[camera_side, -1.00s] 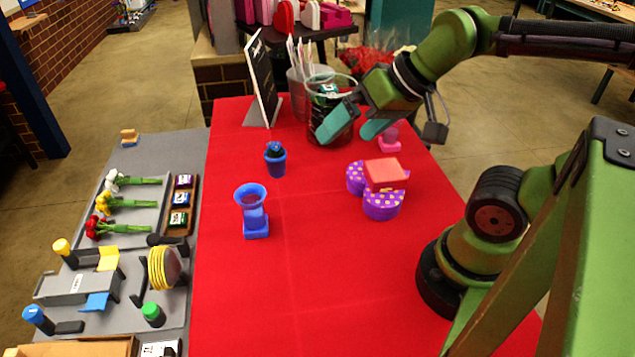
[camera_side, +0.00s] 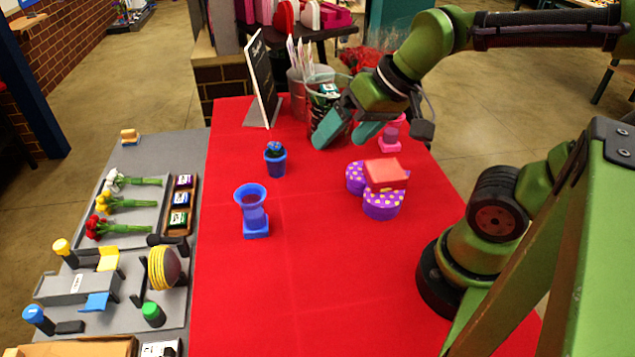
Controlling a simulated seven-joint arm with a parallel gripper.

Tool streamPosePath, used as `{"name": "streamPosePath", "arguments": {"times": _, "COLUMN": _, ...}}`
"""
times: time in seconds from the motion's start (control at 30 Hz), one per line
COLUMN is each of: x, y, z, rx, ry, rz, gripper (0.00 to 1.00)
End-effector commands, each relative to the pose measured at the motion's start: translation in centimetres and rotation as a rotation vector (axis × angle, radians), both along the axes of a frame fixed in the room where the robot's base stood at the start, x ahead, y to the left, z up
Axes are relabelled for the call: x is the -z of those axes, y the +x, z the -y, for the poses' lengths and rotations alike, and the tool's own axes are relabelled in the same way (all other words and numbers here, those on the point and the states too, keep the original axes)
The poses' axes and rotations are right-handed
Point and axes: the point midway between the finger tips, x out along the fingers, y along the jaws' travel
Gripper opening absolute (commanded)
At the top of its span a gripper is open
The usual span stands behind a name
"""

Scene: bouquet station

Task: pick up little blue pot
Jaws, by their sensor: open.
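The little blue pot (camera_side: 275,165) stands upright on the red table, left of centre toward the back. Something dark with blue shows in its top. My gripper (camera_side: 339,142) is open with teal fingers, above the table to the right of the pot and apart from it. Nothing shows between the fingers.
A blue vase (camera_side: 252,211) stands in front of the pot. A purple dotted box (camera_side: 383,204) with a red box (camera_side: 386,174) on it sits to the right. The front red cloth (camera_side: 300,290) is clear.

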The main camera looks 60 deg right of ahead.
Motion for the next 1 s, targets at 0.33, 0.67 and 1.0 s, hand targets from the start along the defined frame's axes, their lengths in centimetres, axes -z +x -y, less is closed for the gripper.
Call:
{"name": "streamPosePath", "arguments": {"times": 0.33, "x": 2.6, "y": 11.4, "z": 3.5, "rx": -0.013, "ry": -0.148, "rz": -0.178, "gripper": 0.88}}
{"name": "streamPosePath", "arguments": {"times": 0.67, "x": 2.8, "y": 18.5, "z": 7.2, "rx": -0.004, "ry": -0.308, "rz": -0.174, "gripper": 0.88}}
{"name": "streamPosePath", "arguments": {"times": 1.0, "x": 8.2, "y": 20.6, "z": 8.0, "rx": -0.003, "ry": -0.317, "rz": -0.174, "gripper": 0.88}}
